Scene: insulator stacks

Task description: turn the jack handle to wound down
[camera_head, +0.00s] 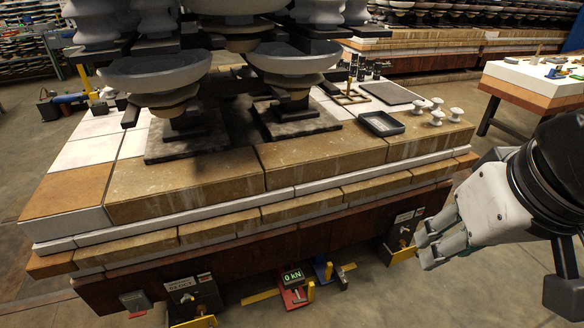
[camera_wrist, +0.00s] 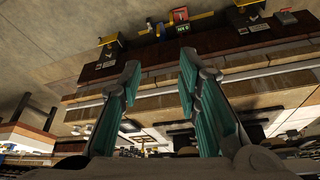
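A red jack-like device (camera_head: 293,296) with a green "0 kN" display (camera_head: 292,276) sits low under the front edge of the stone-topped platform. The display also shows small at the top of the wrist view (camera_wrist: 183,28). A yellow upright piece (camera_head: 310,291) stands beside it, and a blue device (camera_head: 322,269) is just right. I cannot tell which part is the jack handle. My gripper (camera_head: 427,246) is right of these devices, apart from them, near the platform's right front corner. In the wrist view my gripper (camera_wrist: 160,75) has its two fingers spread, with nothing between them.
A labelled box with a yellow bar (camera_head: 402,254) is close left of my gripper. Another labelled box (camera_head: 190,296) is at the platform's front left. Open floor (camera_head: 385,300) lies in front at right.

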